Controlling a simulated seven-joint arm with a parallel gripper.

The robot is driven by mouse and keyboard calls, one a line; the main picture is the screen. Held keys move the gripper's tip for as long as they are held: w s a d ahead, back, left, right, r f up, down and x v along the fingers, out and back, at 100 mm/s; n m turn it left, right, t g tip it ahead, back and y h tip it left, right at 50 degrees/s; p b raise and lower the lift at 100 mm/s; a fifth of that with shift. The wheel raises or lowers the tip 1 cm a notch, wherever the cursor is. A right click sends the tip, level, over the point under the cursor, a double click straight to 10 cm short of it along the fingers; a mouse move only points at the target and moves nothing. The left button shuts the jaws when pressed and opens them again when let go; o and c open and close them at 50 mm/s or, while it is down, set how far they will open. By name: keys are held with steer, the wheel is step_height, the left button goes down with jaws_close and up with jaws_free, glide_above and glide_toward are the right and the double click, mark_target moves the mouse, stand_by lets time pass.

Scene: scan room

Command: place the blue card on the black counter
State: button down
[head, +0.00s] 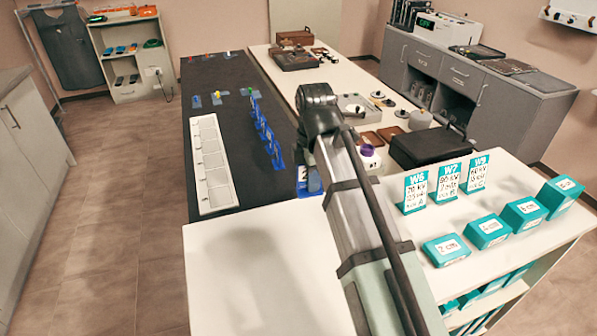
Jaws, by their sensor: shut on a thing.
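The black counter (222,107) runs away from me at centre left. Several blue cards (265,135) stand in a row along its right side. Another blue card (303,181), with a white patch and a dark mark like a 2, shows at the counter's near right corner, partly behind my arm. I cannot tell whether it rests there or is held. My gripper is hidden behind my arm, so its hold does not show.
A white compartment tray (209,165) lies on the counter's left side. Small coloured items lie at its far end. A white surface (245,262) adjoins its near end. Teal boxes (487,231) and signs (447,183) stand at right, near a black case (428,146).

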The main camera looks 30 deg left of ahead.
steer(key=shift+f, duration=0.2)
steer(key=w+a+f+m, duration=0.5)
steer(key=w+a+m, duration=0.4)
steer(key=w, duration=0.1)
steer(key=w+a+f+m, duration=0.5)
steer(key=w+a+m, duration=0.3)
steer(key=w, duration=0.1)
steer(key=shift+w+a+f, duration=0.1)
steer(key=shift+w+f, duration=0.05)
steer(key=shift+f, duration=4.2)
steer(key=shift+f, duration=0.1)
steer(key=c, duration=1.1)
jaws_free()
